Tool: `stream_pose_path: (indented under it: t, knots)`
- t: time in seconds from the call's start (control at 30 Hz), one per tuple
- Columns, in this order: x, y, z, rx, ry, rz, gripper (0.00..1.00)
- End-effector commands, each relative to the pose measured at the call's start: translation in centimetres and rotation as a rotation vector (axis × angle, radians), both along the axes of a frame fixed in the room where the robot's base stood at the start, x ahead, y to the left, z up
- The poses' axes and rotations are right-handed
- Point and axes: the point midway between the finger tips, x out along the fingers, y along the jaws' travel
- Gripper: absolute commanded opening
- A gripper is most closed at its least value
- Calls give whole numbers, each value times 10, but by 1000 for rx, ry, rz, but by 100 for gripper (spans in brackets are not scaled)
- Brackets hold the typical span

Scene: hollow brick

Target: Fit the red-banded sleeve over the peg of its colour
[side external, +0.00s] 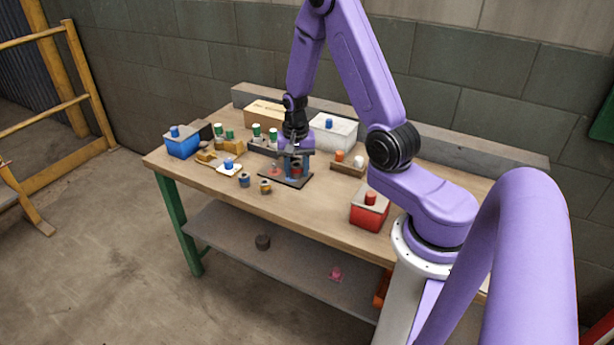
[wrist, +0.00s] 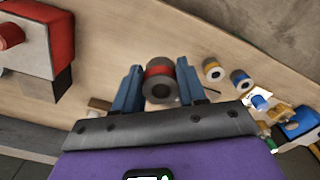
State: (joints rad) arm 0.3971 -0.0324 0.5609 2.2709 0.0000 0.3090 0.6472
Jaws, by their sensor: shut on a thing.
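My gripper (side external: 296,164) has its blue fingers shut on the red-banded sleeve (wrist: 159,72), a dark grey hollow cylinder with a red band. In the wrist view the sleeve sits between the fingertips, its open end partly facing the camera. In the side view the sleeve is mostly hidden by the fingers.
A red box (side external: 368,215) is at the right, a blue box (side external: 182,147) at the left. A white box (side external: 334,133) and cardboard box (side external: 266,112) stand behind.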

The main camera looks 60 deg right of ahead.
Motion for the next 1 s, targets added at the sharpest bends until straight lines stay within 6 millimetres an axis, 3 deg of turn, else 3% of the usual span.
stream_pose_path:
  t: [0.2, 0.5, 0.73, 1.0]
  knots:
    - [52, -31, -5, -1, -2, -12, 6]
    - [110, -72, -9, 0, -1, -24, 6]
    - [141, -97, -9, -1, -1, -32, 6]
    - [153, -107, -10, 0, 1, -35, 6]
